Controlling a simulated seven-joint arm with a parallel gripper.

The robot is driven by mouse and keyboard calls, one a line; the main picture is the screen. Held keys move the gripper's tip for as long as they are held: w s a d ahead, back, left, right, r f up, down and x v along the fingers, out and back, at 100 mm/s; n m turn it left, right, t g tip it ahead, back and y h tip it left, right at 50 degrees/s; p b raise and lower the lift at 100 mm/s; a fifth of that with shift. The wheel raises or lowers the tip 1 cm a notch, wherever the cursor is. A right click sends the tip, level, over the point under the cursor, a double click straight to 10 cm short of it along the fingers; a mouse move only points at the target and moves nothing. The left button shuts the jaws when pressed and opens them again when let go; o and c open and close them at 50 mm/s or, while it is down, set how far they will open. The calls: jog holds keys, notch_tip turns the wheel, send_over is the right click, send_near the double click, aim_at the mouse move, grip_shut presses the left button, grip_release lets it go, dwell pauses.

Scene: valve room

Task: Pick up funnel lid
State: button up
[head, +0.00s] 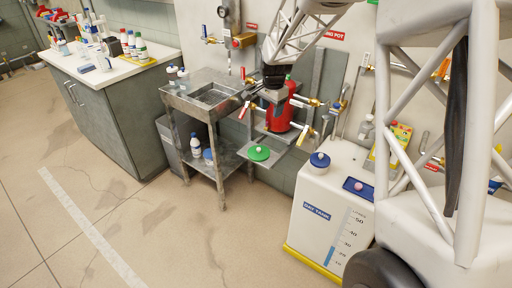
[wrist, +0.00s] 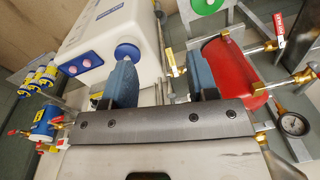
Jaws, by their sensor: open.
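A round green lid with a small pale knob (head: 259,153) lies on a small metal shelf below the red pot; I take it to be the funnel lid. Part of the green disc also shows at the top edge of the wrist view (wrist: 207,5). My gripper (head: 272,102) hangs in front of the red pot, above and a little right of the green lid, apart from it. In the wrist view my gripper (wrist: 160,66) has its two blue fingers wide apart with nothing held between them. The funnel itself cannot be made out.
The red pot (head: 280,112) with brass valves stands close to my gripper; it also shows in the wrist view (wrist: 222,72), near a gauge (wrist: 292,123). The white day tank (head: 318,215) with a blue cap (head: 319,160) stands right. A metal sink cart (head: 220,150) stands left.

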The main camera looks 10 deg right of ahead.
jog(key=w+f+m, duration=0.3)
jog(key=w+f, duration=0.8)
jog(key=m+g, duration=0.1)
jog(key=m, duration=0.3)
send_near(259, 148)
jog(key=shift+s+f, duration=0.2)
jog(key=shift+s, duration=0.1)
jog(key=shift+w+f, duration=0.25)
jog(key=shift+f, duration=0.25)
jog(key=shift+f, duration=1.3)
jog(key=shift+s+f, duration=0.1)
jog(key=shift+f, duration=2.5)
jog(key=shift+a, duration=0.1)
